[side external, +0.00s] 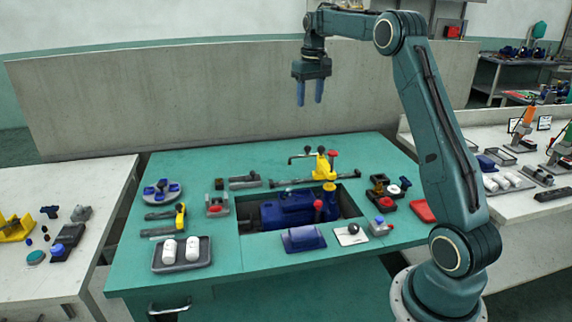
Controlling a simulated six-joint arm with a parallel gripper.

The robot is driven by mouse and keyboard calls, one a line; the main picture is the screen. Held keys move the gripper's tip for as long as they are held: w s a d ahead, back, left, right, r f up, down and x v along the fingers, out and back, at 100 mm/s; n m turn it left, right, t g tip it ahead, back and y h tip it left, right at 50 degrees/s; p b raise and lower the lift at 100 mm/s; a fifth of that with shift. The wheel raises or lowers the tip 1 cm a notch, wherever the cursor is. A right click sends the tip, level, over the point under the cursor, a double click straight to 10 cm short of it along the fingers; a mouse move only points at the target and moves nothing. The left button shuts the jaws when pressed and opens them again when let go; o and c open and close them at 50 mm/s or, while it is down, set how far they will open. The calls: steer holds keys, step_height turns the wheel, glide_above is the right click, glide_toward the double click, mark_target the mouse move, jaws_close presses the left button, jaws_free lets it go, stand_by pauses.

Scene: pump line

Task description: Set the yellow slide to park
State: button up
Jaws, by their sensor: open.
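A yellow slide block (322,168) with a red knob sits on a dark rail (291,183) at the back of the green table, toward the right part of the rail. Markings for park are too small to read. Another yellow piece (180,215) stands at the right end of dark bars on the table's left; I cannot tell exactly what it is. My gripper (310,102) is open and empty, fingers pointing down, high above the back of the table and well clear of the slide.
A blue pump (286,209) sits in the table opening, with a red-topped lever (318,208) near it. A grey tray (158,268) holds white capsules at front left. A red block (423,211) lies at the right edge. The air around my gripper is clear.

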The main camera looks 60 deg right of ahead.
steer(key=m, duration=0.1)
glide_above(322, 146)
step_height(322, 146, down, 7)
steer(key=shift+w+g+y, duration=0.15)
steer(key=shift+g+y, duration=0.15)
steer(key=shift+g, duration=0.1)
step_height(322, 146, down, 14)
steer(key=shift+r, duration=0.1)
stand_by(0.3)
steer(key=shift+c, duration=0.5)
steer(key=shift+d, duration=0.1)
jaws_close()
